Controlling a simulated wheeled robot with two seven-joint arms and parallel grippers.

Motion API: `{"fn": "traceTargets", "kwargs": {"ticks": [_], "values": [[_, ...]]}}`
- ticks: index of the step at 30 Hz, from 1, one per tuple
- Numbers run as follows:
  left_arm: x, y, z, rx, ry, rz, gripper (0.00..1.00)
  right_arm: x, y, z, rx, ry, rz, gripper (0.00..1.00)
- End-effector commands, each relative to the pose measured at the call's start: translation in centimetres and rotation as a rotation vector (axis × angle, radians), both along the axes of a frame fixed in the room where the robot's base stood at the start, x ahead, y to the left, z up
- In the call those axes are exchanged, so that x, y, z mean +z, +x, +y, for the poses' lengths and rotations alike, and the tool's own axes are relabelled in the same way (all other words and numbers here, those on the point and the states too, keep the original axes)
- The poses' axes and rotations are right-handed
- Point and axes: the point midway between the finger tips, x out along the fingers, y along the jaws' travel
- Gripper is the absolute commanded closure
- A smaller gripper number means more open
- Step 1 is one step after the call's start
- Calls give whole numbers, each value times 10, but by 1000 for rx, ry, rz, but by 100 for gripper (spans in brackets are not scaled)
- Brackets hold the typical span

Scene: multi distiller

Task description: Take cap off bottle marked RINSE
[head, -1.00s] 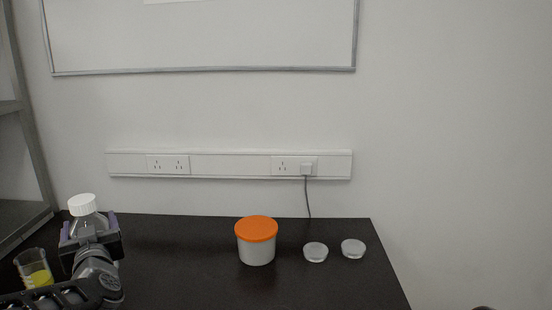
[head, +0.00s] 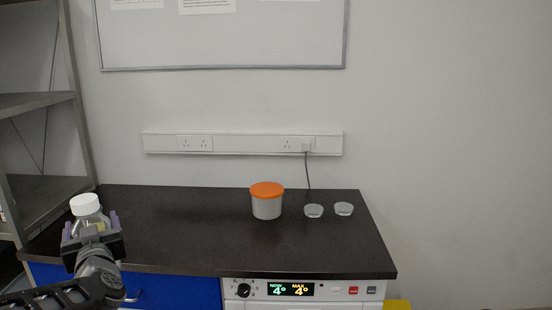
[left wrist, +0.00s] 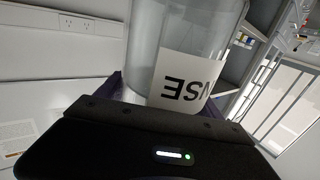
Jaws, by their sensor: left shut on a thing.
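A clear bottle with a white cap (head: 85,204) is held in my left gripper (head: 91,232) at the lower left of the head view. The cap is on the bottle, and the bottle is upright. In the left wrist view the clear bottle (left wrist: 178,40) fills the upper middle, and its white label (left wrist: 190,82) shows the upside-down letters "NSE"; the rest of the label is out of sight. The gripper is shut around the bottle's body. My right gripper is not in view.
A dark benchtop (head: 200,225) holds a white tub with an orange lid (head: 267,201) and two small clear dishes (head: 314,211), (head: 344,208). A unit with a lit display (head: 290,289) is under the bench. A metal shelf (head: 40,100) stands at left.

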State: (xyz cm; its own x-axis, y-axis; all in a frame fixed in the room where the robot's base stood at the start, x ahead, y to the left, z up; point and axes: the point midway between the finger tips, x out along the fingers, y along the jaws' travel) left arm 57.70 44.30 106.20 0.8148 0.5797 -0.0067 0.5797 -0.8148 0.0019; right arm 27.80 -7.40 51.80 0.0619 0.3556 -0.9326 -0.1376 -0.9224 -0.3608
Motion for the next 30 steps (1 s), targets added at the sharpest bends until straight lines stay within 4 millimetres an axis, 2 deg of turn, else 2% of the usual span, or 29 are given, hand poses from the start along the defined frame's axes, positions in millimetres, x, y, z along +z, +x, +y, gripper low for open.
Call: {"fn": "traceTargets", "kwargs": {"ticks": [1, 3, 11, 17, 20, 27, 30], "values": [[17, -1, -1, 1, 10, -17, 96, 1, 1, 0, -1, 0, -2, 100], [25, 0, -7, -12, 9, -16, 96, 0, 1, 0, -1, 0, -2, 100], [6, 19, -44, -115, 7, -9, 96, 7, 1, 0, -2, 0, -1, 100], [-24, 34, -82, -224, 4, -6, 96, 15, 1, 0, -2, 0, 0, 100], [-45, 40, -107, -295, 2, -5, 96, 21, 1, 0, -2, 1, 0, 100], [-112, 42, -193, -516, -7, -6, 96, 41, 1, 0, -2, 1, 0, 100], [-135, 37, -220, -577, -6, -9, 96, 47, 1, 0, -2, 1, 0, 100]]}}
